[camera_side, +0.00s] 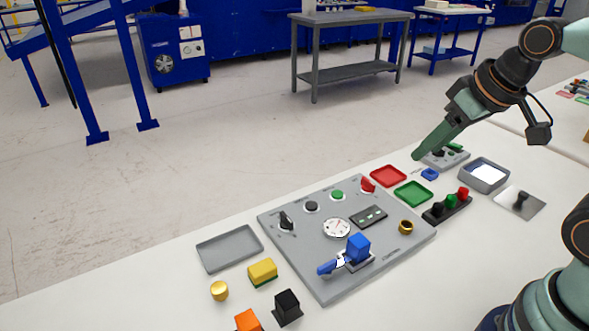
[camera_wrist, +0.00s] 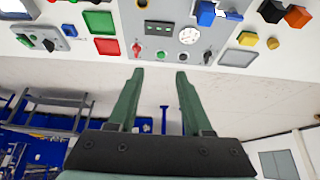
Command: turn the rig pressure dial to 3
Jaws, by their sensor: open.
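A grey panel (camera_side: 300,257) lies on the white table and carries two pointer knobs. A black knob (camera_side: 286,222) is at its left corner and a red knob (camera_side: 368,185) at its far corner. A white round gauge (camera_side: 337,228) sits near the middle. The labels are too small to read, so I cannot tell which is the pressure dial. The wrist view also shows the red knob (camera_wrist: 137,49), the black knob (camera_wrist: 207,57) and the gauge (camera_wrist: 189,36). My gripper (camera_wrist: 160,76) is open and empty, apart from the panel. In the side view my gripper (camera_side: 420,156) is raised beyond the panel's right end.
A blue handle (camera_side: 340,263) rises from the panel's front. A grey tray (camera_side: 230,249) and several blocks lie at left.

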